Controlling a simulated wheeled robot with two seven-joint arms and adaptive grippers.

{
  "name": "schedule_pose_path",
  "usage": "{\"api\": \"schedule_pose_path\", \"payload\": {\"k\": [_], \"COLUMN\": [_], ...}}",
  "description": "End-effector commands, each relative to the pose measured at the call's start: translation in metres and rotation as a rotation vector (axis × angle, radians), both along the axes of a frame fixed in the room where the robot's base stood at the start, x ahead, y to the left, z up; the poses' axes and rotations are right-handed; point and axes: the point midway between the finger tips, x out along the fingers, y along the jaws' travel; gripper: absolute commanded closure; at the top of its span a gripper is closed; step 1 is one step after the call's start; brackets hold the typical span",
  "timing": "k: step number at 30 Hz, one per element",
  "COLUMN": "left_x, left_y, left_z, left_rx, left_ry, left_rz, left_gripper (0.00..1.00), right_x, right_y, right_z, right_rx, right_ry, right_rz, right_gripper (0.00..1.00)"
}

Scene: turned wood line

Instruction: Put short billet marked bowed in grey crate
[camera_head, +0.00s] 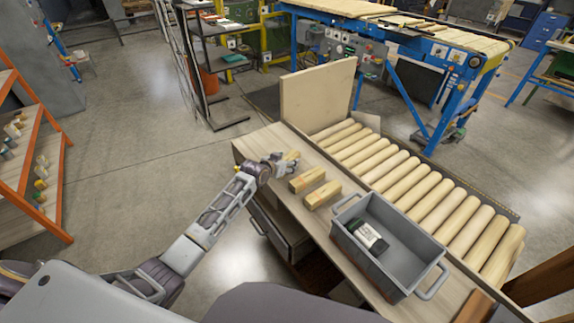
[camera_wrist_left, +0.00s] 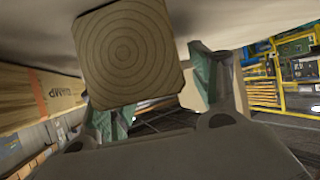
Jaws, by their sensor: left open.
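Three short wooden billets lie on the bench: a far one (camera_head: 293,156) at my left gripper, a middle one (camera_head: 307,180) and a near one (camera_head: 322,195). My left gripper (camera_head: 283,164) is open at the far billet. In the left wrist view, a square billet end with growth rings (camera_wrist_left: 130,55) shows between the green-padded fingers, with no clear grip on it. Another billet (camera_wrist_left: 45,92) at the left of that view is stamped "DAMP". I cannot read a "bowed" mark on any billet. The grey crate (camera_head: 416,285) stands at the bench's near end. My right gripper is not in view.
A dark bottle-like item with a pale label (camera_head: 369,236) lies in the crate. A roller conveyor (camera_head: 420,190) runs along the bench's right side. An upright board (camera_head: 318,95) stands at the far end. An orange shelf (camera_head: 30,150) is at the left, with clear floor between.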

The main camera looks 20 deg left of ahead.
Motion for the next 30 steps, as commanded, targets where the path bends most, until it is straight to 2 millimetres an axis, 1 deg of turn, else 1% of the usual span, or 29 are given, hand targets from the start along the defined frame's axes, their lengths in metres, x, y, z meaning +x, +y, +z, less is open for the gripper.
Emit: {"api": "schedule_pose_path", "payload": {"k": [17,20,30], "left_x": [0.0025,0.0026,0.0028], "left_y": [-0.0009,-0.0009,-0.0009], "left_z": [-0.0020,-0.0019,-0.0011], "left_rx": [0.000,0.000,0.000], "left_ry": [0.001,0.001,-0.001], "left_rz": [0.000,0.000,0.000], "left_gripper": [0.38,0.49,0.93], "right_x": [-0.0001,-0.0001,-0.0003], "right_y": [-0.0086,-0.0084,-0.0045], "right_z": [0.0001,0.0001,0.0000], "right_rx": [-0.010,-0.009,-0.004], "right_ry": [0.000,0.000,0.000], "right_rz": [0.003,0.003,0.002], "right_gripper": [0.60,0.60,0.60]}}
